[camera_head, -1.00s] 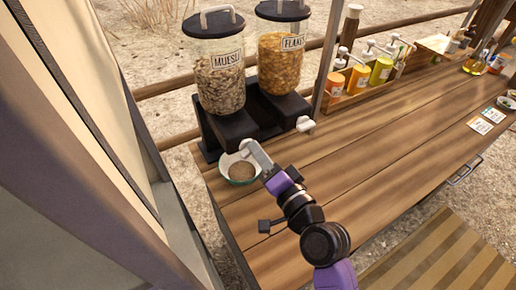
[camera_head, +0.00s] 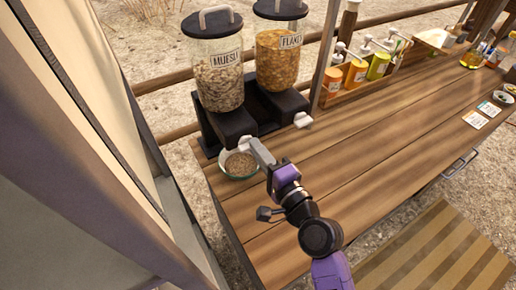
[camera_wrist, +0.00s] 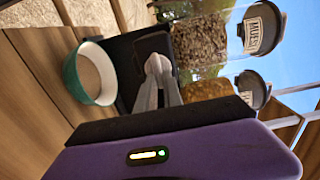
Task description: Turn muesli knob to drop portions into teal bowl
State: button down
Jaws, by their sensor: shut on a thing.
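The muesli dispenser (camera_head: 218,80) is a clear jar of flakes with a black lid and a MUESLI label, on a black base. It also shows sideways in the wrist view (camera_wrist: 200,42). The teal bowl (camera_head: 226,172) sits upright under its outlet with brown muesli inside. In the wrist view the bowl (camera_wrist: 74,82) is at left. My gripper (camera_head: 250,147) reaches the front of the dispenser, above the bowl's rim. Its fingers (camera_wrist: 157,72) are shut on the pale muesli knob (camera_wrist: 154,63), which is mostly hidden between the fingertips.
The FLAKES dispenser (camera_head: 278,50) stands just right, with its own white knob (camera_head: 303,120). A wooden crate of pump bottles (camera_head: 340,94) is behind. Cards (camera_head: 482,114) lie at far right. The middle of the wooden counter (camera_head: 370,130) is clear. A van panel borders the left.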

jog(key=c, duration=1.5)
grip_release()
jog(key=shift+s+d, duration=0.1)
jog(key=shift+b+v, duration=0.95)
jog(key=shift+v, duration=2.85)
